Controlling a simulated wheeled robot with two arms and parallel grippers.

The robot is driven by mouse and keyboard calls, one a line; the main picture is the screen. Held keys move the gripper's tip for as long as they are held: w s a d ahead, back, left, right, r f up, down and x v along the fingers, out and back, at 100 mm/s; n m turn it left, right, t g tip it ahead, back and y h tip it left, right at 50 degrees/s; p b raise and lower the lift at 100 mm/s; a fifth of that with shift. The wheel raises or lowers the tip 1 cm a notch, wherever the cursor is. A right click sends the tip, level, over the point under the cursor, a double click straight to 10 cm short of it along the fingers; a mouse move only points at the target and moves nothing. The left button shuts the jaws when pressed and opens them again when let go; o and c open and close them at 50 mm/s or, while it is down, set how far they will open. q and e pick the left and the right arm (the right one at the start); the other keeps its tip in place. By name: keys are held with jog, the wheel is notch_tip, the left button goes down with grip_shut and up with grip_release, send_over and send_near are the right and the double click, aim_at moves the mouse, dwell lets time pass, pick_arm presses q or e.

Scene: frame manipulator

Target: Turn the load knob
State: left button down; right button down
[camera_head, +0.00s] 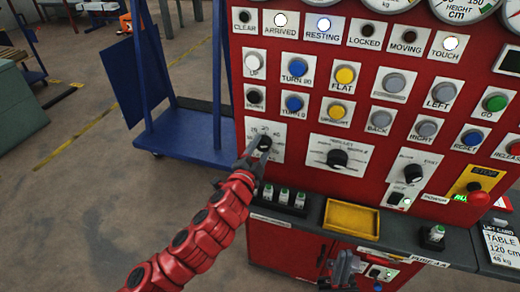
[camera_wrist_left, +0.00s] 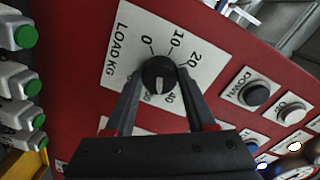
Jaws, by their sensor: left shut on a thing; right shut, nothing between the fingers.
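The load knob (camera_wrist_left: 158,72) is a round black dial on a white plate marked LOAD KG (camera_wrist_left: 124,60). My left gripper (camera_wrist_left: 160,82) is shut on it, one finger on each side. The knob's white mark points down in the left wrist view, towards the gripper body; the exact value it meets is unclear. My right gripper (camera_head: 343,266) is low, below the yellow tray, shut and empty.
The red panel (camera_head: 300,112) holds several buttons, lamps and two larger black knobs (camera_head: 337,158) (camera_head: 413,173) to the right. A blue cart (camera_head: 190,130) stands left; open floor lies in front.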

pick_arm(q)
jog(key=shift+m, duration=0.6)
jog(key=shift+c, duration=1.2)
grip_release()
